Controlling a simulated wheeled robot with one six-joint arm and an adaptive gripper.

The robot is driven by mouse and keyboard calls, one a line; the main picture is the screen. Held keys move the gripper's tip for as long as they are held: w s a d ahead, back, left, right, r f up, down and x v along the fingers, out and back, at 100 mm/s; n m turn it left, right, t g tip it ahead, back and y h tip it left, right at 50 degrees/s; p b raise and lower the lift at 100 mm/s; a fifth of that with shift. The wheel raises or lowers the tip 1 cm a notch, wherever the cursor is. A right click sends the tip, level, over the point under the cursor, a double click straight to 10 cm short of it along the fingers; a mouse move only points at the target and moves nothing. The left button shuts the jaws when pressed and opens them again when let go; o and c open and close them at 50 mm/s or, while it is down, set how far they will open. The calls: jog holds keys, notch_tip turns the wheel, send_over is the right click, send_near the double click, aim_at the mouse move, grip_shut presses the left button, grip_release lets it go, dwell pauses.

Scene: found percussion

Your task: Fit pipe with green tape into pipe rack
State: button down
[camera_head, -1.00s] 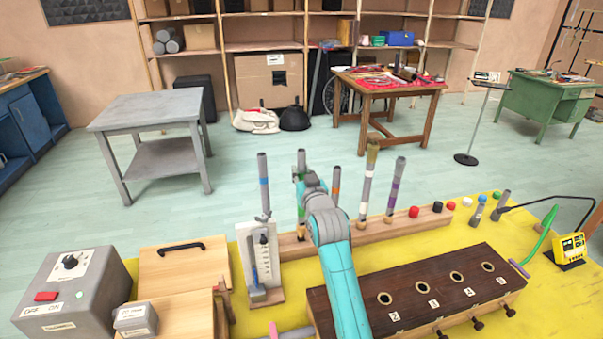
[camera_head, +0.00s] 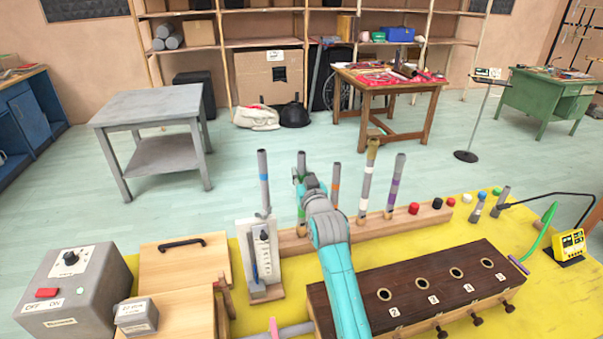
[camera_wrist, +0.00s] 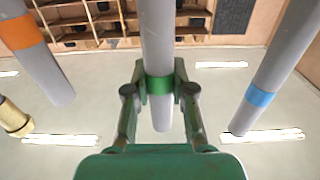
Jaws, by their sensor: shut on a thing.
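The pipe with green tape (camera_head: 301,162) stands upright at the light wooden bar (camera_head: 410,221). In the wrist view this pipe (camera_wrist: 157,40) runs between my fingers. My gripper (camera_wrist: 160,88) is shut on it at the green band. In the head view my gripper (camera_head: 303,184) and arm hide part of the pipe, and I cannot tell how its lower end sits. A dark wooden block (camera_head: 450,258) with several numbered, empty round holes lies in front, to the right of my arm. I cannot tell whether bar or block is the pipe rack.
A blue-taped pipe (camera_head: 263,170) stands to the left. Orange-taped (camera_head: 335,175), white-taped (camera_head: 367,180) and purple-taped (camera_head: 395,185) pipes stand to the right, close to my gripper. A white upright panel (camera_head: 262,262) and a grey switch box (camera_head: 70,295) are at left.

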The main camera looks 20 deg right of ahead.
jog(key=shift+f, duration=0.85)
jog(key=c, duration=0.9)
grip_release()
jog(key=shift+s, duration=0.1)
jog(key=s, duration=1.2)
